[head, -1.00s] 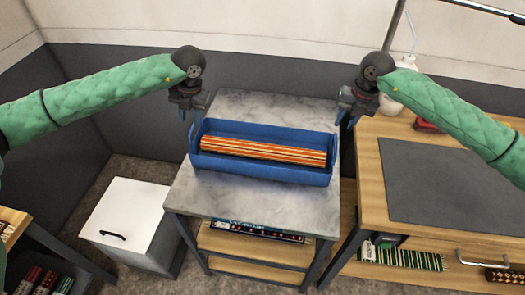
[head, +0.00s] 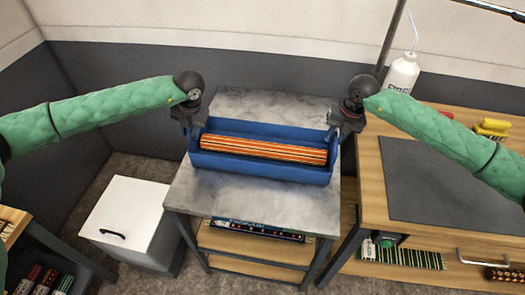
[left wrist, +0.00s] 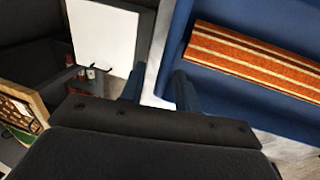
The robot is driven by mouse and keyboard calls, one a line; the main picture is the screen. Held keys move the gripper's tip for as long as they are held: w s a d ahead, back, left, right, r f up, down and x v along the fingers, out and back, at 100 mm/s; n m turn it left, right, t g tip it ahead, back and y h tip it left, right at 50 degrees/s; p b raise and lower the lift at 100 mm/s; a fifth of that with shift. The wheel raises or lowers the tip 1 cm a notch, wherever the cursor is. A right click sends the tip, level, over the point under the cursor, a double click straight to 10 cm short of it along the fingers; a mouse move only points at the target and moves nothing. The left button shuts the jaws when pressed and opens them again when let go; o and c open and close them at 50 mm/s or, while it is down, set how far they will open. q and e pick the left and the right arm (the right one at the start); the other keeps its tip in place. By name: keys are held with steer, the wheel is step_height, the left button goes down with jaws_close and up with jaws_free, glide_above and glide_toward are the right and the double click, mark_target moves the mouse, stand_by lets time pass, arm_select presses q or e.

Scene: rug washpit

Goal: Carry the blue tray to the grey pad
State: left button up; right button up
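The blue tray (head: 262,176) sits on a marble-topped table in the middle of the head view. An orange striped, rolled-looking piece (head: 262,149) lies in it. My left gripper (head: 195,138) is at the tray's left end. In the left wrist view, its two fingers (left wrist: 157,90) are apart, with the tray's end wall (left wrist: 172,45) seemingly between them. My right gripper (head: 336,138) is low at the tray's right end; its fingertips are mostly hidden, so its opening is unclear. The grey pad (head: 450,185) lies empty on the wooden bench to the right.
The marble table (head: 255,208) has bare room in front of the tray. The wooden bench (head: 371,195) stands close to its right, with a white bottle (head: 402,75) and a yellow item (head: 491,128) at the back. A white cabinet (head: 128,220) stands at lower left.

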arm_select(q)
jaws_close()
arm_select(e)
jaws_close()
arm_select(q)
steer(key=shift+r, duration=0.15)
arm_select(e)
steer(key=shift+r, duration=0.15)
